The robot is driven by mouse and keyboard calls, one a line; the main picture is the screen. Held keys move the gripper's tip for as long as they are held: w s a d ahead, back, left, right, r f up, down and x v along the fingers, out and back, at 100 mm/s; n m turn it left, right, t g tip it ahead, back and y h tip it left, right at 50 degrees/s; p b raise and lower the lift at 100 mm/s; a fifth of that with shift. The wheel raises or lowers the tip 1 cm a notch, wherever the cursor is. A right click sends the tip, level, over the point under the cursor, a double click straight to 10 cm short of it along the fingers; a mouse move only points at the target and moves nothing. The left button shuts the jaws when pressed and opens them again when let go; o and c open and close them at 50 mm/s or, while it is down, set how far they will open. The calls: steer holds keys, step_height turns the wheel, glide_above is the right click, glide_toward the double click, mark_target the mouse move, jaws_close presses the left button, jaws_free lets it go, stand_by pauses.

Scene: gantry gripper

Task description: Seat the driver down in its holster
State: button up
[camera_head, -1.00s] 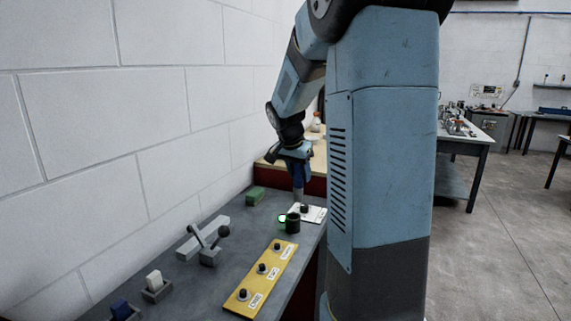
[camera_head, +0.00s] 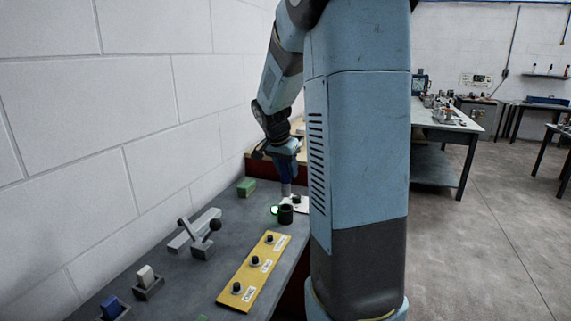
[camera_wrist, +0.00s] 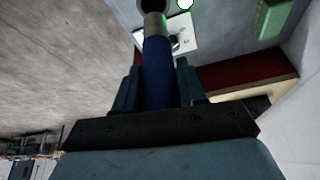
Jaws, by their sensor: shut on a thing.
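My gripper (camera_wrist: 158,88) is shut on the driver, which has a blue handle (camera_wrist: 157,72) and a grey shaft (camera_wrist: 154,26) pointing down. In the head view the driver (camera_head: 286,181) hangs near upright below my gripper (camera_head: 285,163). The holster looks like a dark round cup (camera_head: 286,215) on the grey bench, with a green-rimmed white disc (camera_head: 275,210) at its left. In the wrist view the shaft's end meets the dark cup (camera_wrist: 153,5) at the top edge. I cannot tell whether the tip is above the cup or in its mouth.
A white plate with a dark knob (camera_wrist: 186,38) lies close behind the cup. A green block (camera_head: 246,187), a grey lever (camera_head: 202,238), a yellow panel with knobs (camera_head: 253,268) and rocker switches (camera_head: 148,281) are on the bench. A wall bounds the left.

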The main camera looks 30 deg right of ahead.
mark_target(286, 193)
steer(key=shift+a+f, duration=0.1)
steer(key=shift+f, duration=1.6)
steer(key=shift+f, duration=0.4)
stand_by(1.3)
steer(key=shift+r, duration=0.2)
steer(key=shift+f, duration=2.55)
stand_by(1.5)
steer(key=o, duration=1.2)
